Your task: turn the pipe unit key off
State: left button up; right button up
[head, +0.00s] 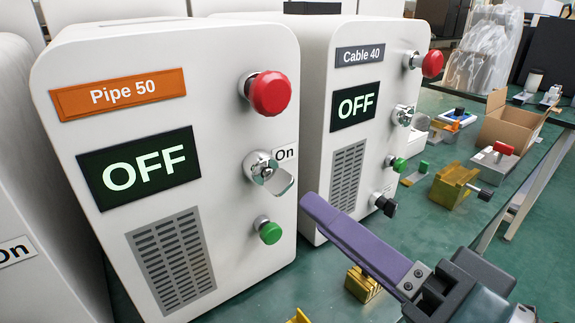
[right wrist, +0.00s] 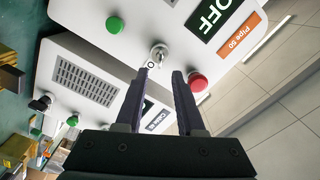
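The pipe unit (head: 227,190) is a white box with an orange "Pipe 50" label (head: 118,94) and a display (head: 138,177) reading OFF. Its silver key (head: 275,177) sits in a round lock between the red knob and green button, with an "On" tag (head: 285,153) at its right. My right gripper (head: 310,205) has purple fingers and is to the lower right of the key, apart from it. In the right wrist view the gripper (right wrist: 160,76) is open and empty, and the key (right wrist: 157,54) shows beyond and between its fingertips. My left gripper is not in view.
The pipe unit has a red knob (head: 270,93) above the key and a green button (head: 270,231) below. The Cable 40 unit (head: 318,110), also reading OFF, stands close at right. Yellow parts (head: 362,284) and an open cardboard box (head: 513,122) lie on the green bench.

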aim_at(287, 189)
jog(key=x, duration=0.6)
jog(key=shift+w+a, duration=0.2)
jog(key=shift+c, duration=0.4)
grip_shut()
